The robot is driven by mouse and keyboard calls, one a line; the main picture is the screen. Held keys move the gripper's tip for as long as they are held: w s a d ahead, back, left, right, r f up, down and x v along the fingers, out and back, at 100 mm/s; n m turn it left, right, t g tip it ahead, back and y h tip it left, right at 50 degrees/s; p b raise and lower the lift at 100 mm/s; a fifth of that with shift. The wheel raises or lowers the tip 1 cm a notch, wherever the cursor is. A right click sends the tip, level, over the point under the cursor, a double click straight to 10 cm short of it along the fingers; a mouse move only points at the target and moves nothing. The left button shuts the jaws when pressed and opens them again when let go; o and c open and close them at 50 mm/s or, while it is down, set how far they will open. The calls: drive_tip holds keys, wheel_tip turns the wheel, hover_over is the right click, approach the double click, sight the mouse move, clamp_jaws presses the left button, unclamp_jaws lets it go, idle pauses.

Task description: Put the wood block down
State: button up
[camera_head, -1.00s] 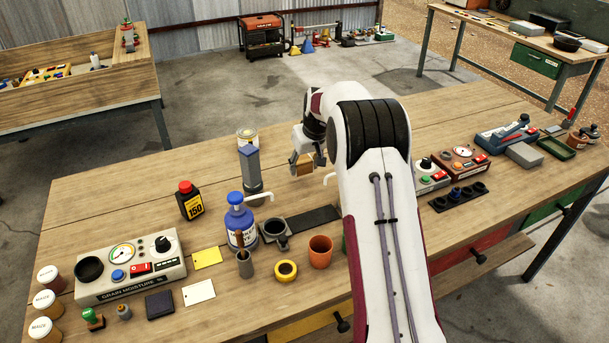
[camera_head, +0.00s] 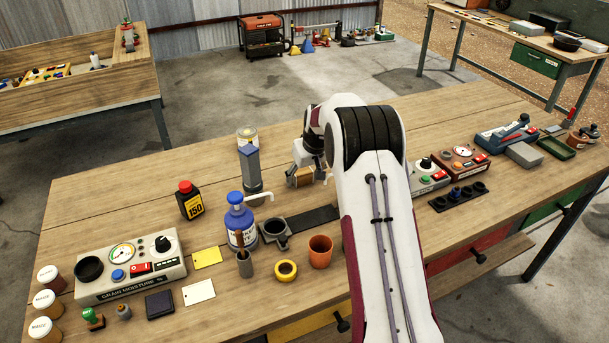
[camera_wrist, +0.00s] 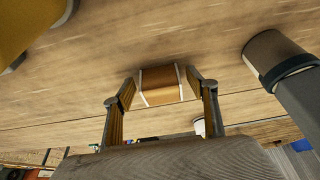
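My arm hides part of the bench to the right.
A blue bottle (camera_head: 240,220), a dark mat (camera_head: 314,219) and an orange cup (camera_head: 320,251) are nearer. Bare wood (camera_head: 215,158) lies at the back left.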

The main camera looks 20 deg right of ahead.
drive_tip(key=shift+r, duration=0.15)
drive_tip(key=v, duration=1.2)
idle(0.4)
drive_tip(key=shift+r, duration=0.1)
idle(0.6)
